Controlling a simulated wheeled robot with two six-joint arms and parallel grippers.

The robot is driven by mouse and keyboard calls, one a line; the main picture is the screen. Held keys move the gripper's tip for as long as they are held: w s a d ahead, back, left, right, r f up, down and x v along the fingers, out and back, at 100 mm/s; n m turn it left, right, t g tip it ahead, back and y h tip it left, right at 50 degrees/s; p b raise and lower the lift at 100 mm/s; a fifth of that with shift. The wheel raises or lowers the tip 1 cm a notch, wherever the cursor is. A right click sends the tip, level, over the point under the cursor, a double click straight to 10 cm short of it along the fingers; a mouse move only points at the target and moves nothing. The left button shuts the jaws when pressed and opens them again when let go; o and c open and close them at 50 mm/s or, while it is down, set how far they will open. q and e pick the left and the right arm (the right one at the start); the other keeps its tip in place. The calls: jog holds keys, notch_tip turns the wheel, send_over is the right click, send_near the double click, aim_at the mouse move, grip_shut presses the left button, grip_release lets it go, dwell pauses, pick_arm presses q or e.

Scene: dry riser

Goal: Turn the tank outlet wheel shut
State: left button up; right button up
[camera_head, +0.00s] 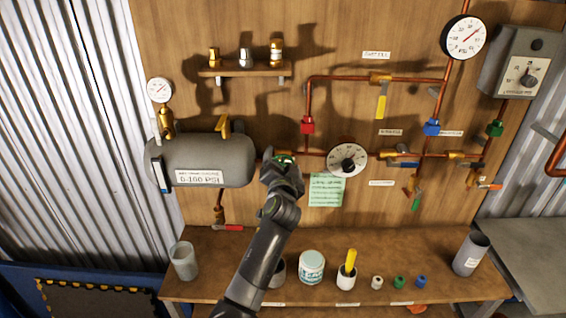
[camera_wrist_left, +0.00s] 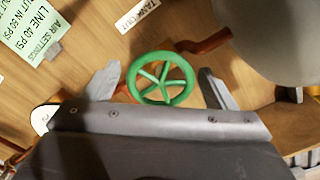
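The tank outlet wheel is a green five-spoked handwheel (camera_wrist_left: 161,78) on the copper pipe, below a tag reading "TANK OUT" (camera_wrist_left: 138,12) in the left wrist view. In the head view only part of the green wheel (camera_head: 285,158) shows past my gripper. My left gripper (camera_wrist_left: 160,88) is open, one finger on each side of the wheel. I cannot tell whether the fingers touch its rim. In the head view the left gripper (camera_head: 283,168) is right of the grey tank (camera_head: 225,165), which also shows in the left wrist view (camera_wrist_left: 270,35). My right gripper is not in view.
A round dial (camera_head: 347,159) and a green note (camera_head: 327,189) are close to the right of my gripper. A wooden bench (camera_head: 215,280) below carries a white-lidded jar (camera_head: 312,266), cups and small coloured parts. A yellow-handled valve (camera_head: 381,105) is higher up.

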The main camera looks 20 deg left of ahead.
pick_arm(q)
jog(key=c, duration=0.9)
jog(key=shift+m, duration=0.4)
jog(key=m+p, duration=0.1)
jog(key=m, duration=0.1)
jog(key=shift+m, duration=0.3)
jog(key=shift+m+p, duration=0.6)
jog(key=shift+m, duration=1)
jog(key=o, duration=1)
jog(key=shift+w+f, duration=0.1)
